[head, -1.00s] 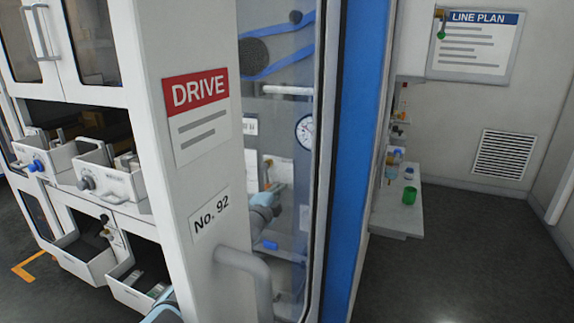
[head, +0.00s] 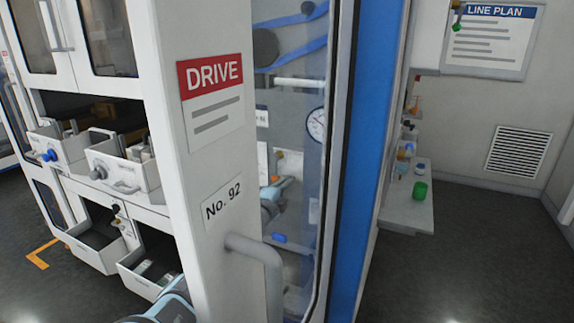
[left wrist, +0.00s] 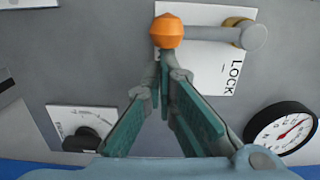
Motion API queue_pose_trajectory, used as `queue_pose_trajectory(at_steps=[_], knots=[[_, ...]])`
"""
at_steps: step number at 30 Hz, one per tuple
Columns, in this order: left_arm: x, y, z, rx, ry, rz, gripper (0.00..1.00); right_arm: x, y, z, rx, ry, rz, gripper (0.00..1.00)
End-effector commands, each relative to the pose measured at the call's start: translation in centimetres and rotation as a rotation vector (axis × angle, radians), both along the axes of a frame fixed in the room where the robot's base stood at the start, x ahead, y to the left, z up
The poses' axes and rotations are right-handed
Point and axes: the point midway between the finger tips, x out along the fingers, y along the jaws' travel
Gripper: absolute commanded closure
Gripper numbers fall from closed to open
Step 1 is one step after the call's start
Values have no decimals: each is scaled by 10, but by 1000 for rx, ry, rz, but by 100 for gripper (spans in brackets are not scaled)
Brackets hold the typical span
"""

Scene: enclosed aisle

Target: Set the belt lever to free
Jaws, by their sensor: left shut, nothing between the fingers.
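The belt lever shows in the left wrist view as a grey bar with an orange knob (left wrist: 166,31) at its left end and a round pivot at its right end. It lies across a white plate (left wrist: 210,70) lettered LOCK; no FREE lettering is readable. My left gripper (left wrist: 160,80) is shut and empty, its tips just below the knob in that view; I cannot tell whether they touch it. In the head view my left gripper (head: 281,184) shows small through the clear panel, beside the orange knob. My right gripper is not in view.
A gauge (left wrist: 282,128) and a black knob on a plate (left wrist: 82,138) flank the gripper. In the head view, the white DRIVE post (head: 205,150) and grab handle (head: 262,262) stand in front of the arm. Open drawers (head: 95,245) are at left; open floor lies right.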

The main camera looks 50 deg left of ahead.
Motion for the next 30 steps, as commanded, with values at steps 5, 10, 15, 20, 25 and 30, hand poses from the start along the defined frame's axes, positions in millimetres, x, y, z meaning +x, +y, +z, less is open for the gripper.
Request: queue_pose_trajectory(at_steps=[5,10,15,20,25,30], knots=[[-28,-14,-1,9,4,-5,100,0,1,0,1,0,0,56],[-69,-34,-1,11,7,-5,100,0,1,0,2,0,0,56],[-97,-47,0,8,4,-2,100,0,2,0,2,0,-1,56],[-104,-51,1,3,-1,-2,100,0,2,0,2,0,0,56],[-104,-50,1,1,-3,-1,100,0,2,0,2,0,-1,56],[-104,-45,-13,-1,48,-10,100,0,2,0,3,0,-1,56]])
